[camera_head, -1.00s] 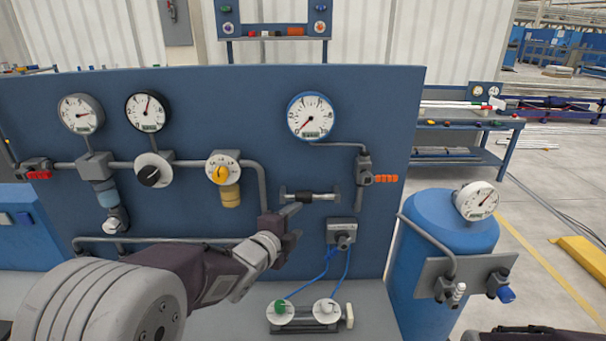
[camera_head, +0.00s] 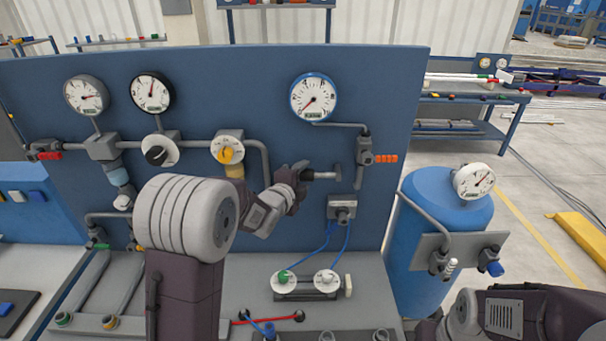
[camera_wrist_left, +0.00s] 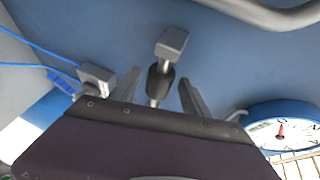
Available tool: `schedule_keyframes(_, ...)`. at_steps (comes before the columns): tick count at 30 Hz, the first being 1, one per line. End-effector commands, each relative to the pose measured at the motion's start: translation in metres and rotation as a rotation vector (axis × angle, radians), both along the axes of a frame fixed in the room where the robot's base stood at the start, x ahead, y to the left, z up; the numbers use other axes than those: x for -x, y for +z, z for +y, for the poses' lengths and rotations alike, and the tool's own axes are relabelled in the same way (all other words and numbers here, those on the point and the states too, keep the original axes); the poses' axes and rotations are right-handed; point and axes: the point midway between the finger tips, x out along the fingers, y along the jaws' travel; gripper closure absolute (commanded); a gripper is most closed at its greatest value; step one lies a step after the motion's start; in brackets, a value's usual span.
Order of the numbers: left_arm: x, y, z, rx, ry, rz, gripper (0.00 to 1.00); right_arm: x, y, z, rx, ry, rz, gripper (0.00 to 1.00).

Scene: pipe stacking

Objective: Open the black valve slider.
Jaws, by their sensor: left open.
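The black valve slider shows in the left wrist view as a dark collar (camera_wrist_left: 160,83) on a thin grey rod with a square grey end block (camera_wrist_left: 172,44). In the head view only the right part of that short horizontal rod (camera_head: 325,176) shows, on the blue panel below the blue-rimmed gauge. My left gripper (camera_head: 303,172) covers its left part. In the wrist view my left gripper's fingers (camera_wrist_left: 160,94) are open, one on each side of the rod, with gaps between. Part of my right arm shows at the lower right; its fingers cannot be made out.
The blue panel (camera_head: 230,85) carries gauges, pipes and round valves. A grey box (camera_head: 342,208) with blue hoses sits just below the slider. A vertical pipe with an orange handle (camera_head: 386,158) is close on the right. A blue tank (camera_head: 445,235) stands further right.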

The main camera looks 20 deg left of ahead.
Motion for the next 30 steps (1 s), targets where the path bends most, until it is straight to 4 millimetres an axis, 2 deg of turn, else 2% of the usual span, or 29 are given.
schedule_keyframes(7,-0.0022,-0.0012,-0.0002,0.0,0.0,0.0,0.45,0.0001,0.0002,0.0,0.0,0.0,0.0,0.65)
schedule_keyframes(8,-0.0021,-0.001,-0.0002,0.0,0.0,0.0,0.48,0.0,0.0002,0.0,0.0,0.0,0.0,0.65)
schedule_keyframes(12,-0.0019,-0.001,-0.0002,0.0,0.0,0.0,0.87,0.0,0.0002,0.0,0.0,0.0,0.0,0.65)
schedule_keyframes(14,-0.0019,-0.0011,-0.0002,0.0,0.0,0.0,1.0,0.0,0.0002,0.0,0.0,0.0,0.0,0.65)
schedule_keyframes(30,-0.0015,-0.0016,-0.0003,0.0,0.0,0.002,1.0,0.0,0.0002,0.0,0.0,0.0,0.0,0.65)
